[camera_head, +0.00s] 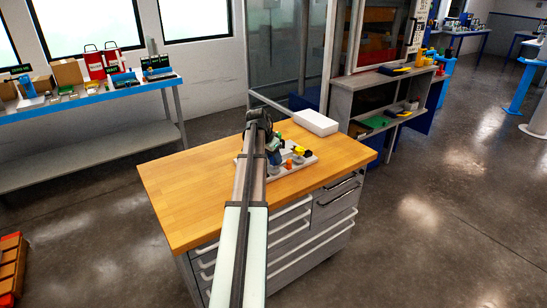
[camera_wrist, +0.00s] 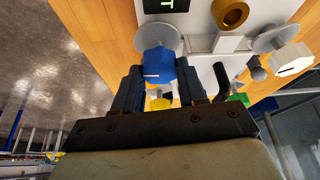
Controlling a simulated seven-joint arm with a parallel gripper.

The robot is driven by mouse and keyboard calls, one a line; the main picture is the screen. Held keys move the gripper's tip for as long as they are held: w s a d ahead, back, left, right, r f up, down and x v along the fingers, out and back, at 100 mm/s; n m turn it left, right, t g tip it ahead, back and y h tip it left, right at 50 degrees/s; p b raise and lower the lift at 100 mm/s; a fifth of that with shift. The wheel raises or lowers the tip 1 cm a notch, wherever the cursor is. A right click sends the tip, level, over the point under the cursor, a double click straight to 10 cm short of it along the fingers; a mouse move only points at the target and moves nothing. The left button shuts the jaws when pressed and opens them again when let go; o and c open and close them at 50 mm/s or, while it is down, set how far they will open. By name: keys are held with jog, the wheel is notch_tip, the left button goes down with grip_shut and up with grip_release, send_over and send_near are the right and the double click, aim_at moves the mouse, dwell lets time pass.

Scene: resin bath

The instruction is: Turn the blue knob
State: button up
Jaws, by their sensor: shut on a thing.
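The blue knob (camera_wrist: 159,67) shows in the wrist view with a white mark on its side, in front of a round grey disc (camera_wrist: 158,37) on a pale board (camera_wrist: 203,15). My gripper (camera_wrist: 160,78) has one dark finger on each side of the knob and is shut on it. In the head view my gripper (camera_head: 272,155) is at the board (camera_head: 252,172) on the wooden worktop (camera_head: 185,190). My arm hides part of the board there, and I cannot make out the knob.
Beside the blue knob, the board carries an orange-brown ring (camera_wrist: 230,14), a white knob (camera_wrist: 292,60) and a grey lever part (camera_wrist: 256,68). A white box (camera_head: 315,122) stands behind the board on the worktop. The worktop's left side is clear.

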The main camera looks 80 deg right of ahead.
jog(key=m+g+y, duration=0.1)
jog(key=m, duration=0.3)
jog(key=shift+w+d+m, duration=0.1)
jog(key=shift+m, duration=0.2)
jog(key=o, duration=1.1)
jog(key=shift+c, duration=0.2)
jog(key=shift+r, duration=0.1)
jog(key=v, duration=1.3)
jog(key=shift+w+r, duration=0.3)
